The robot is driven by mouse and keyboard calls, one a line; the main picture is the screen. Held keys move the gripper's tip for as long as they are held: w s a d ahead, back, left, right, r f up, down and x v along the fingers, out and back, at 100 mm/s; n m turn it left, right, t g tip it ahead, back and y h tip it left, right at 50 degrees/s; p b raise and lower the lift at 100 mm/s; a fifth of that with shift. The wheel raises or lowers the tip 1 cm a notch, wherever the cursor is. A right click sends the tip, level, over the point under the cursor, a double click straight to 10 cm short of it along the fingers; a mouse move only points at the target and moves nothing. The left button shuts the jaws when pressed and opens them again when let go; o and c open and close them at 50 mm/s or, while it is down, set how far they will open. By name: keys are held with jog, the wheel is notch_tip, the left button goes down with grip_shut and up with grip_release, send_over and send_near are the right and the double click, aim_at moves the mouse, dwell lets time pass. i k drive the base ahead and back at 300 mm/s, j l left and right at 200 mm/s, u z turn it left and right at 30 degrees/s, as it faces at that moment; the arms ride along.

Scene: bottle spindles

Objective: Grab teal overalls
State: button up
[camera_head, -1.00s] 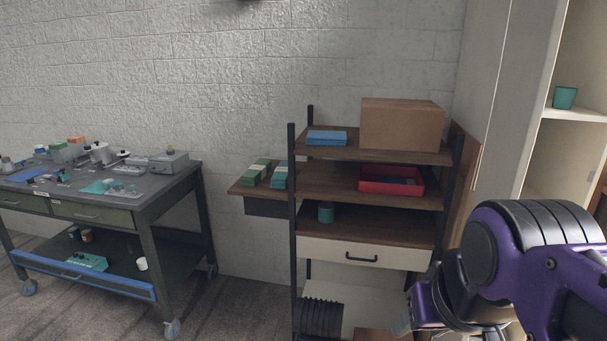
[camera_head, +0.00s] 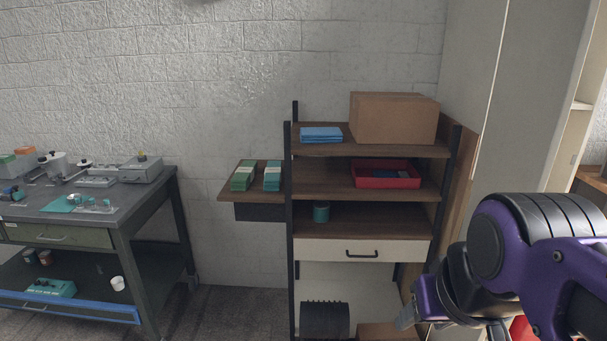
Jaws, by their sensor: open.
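No garment is clearly recognisable as overalls. Two banded stacks lie side by side on the small side shelf (camera_head: 227,191) left of the shelving unit: a green stack (camera_head: 243,175) and a teal stack (camera_head: 272,175). I cannot tell whether either is folded clothing. A folded blue stack (camera_head: 321,134) lies on the unit's top shelf. My gripper (camera_head: 450,325) is low at the right, under my purple arm, and is partly cut off by the lower edge. It is open, in front of the unit's lower right, well apart from the stacks.
The shelving unit holds a cardboard box (camera_head: 394,118), a red tray (camera_head: 386,181), a teal jar (camera_head: 321,212) and a drawer (camera_head: 361,251). A dark ribbed object (camera_head: 325,320) stands below. A cluttered workbench (camera_head: 130,200) is at left. Floor shows between them.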

aim_at(272, 173)
jog(key=i+j+z, duration=0.15)
jog(key=j+z, duration=0.25)
jog(key=j, duration=0.35)
jog(key=j+z, duration=0.35)
jog(key=j, duration=0.45)
jog(key=i+j+z, duration=0.2)
jog(key=j, duration=0.2)
jog(key=j+z, duration=0.15)
jog(key=j, duration=0.25)
